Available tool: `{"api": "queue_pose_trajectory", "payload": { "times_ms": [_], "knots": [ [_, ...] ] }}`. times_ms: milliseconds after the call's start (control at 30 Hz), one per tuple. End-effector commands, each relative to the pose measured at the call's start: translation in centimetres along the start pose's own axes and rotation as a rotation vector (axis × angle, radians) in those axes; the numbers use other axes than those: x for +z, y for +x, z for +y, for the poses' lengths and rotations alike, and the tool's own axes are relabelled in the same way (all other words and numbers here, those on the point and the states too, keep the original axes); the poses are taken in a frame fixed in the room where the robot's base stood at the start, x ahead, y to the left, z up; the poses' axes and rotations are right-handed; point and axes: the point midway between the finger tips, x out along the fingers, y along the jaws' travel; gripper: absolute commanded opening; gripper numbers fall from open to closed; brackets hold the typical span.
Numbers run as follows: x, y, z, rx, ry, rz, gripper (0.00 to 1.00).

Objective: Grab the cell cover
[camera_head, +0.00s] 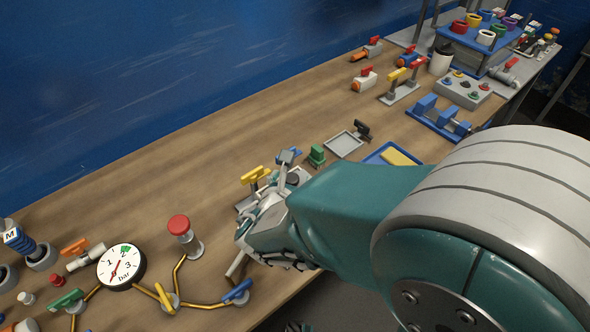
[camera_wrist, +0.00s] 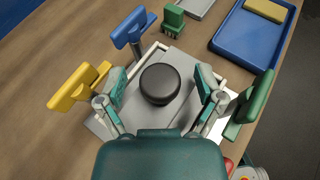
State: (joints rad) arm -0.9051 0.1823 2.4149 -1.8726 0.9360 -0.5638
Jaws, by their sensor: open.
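The cell cover looks to be the grey plate (camera_wrist: 183,58) with a round black knob (camera_wrist: 160,84) on top, in the middle of the wrist view. My gripper (camera_wrist: 160,76) is open above it, with one finger on each side of the knob. Both fingers look apart from the knob, though how high they are above the plate is hard to tell. In the head view my gripper (camera_head: 270,205) hides most of the cover, and a dark bit of the knob (camera_head: 293,179) shows beside it.
Around the cover stand a yellow handle (camera_wrist: 78,88), a blue handle (camera_wrist: 133,34) and a green handle (camera_wrist: 252,105), close to my fingers. A green block (camera_wrist: 173,18) and a blue tray (camera_wrist: 245,45) lie beyond. A gauge (camera_head: 121,267) and red button (camera_head: 180,226) stand left.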

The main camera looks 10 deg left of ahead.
Motion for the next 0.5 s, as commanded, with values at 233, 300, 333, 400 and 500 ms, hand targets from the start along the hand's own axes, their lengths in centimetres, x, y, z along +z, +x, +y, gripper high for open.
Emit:
{"api": "queue_pose_trajectory", "payload": {
  "times_ms": [233,300,333,400,500],
  "knots": [
    [-0.02,0.17,0.09,0.001,-0.001,0.000,0.82],
    [-0.02,0.16,0.09,0.001,-0.001,0.000,0.51],
    [-0.02,0.16,0.09,0.001,-0.001,0.000,0.37],
    [-0.02,0.16,0.09,0.001,-0.001,0.000,0.06],
    [-0.02,0.15,0.09,0.001,-0.001,0.000,0.00]
  ]
}}
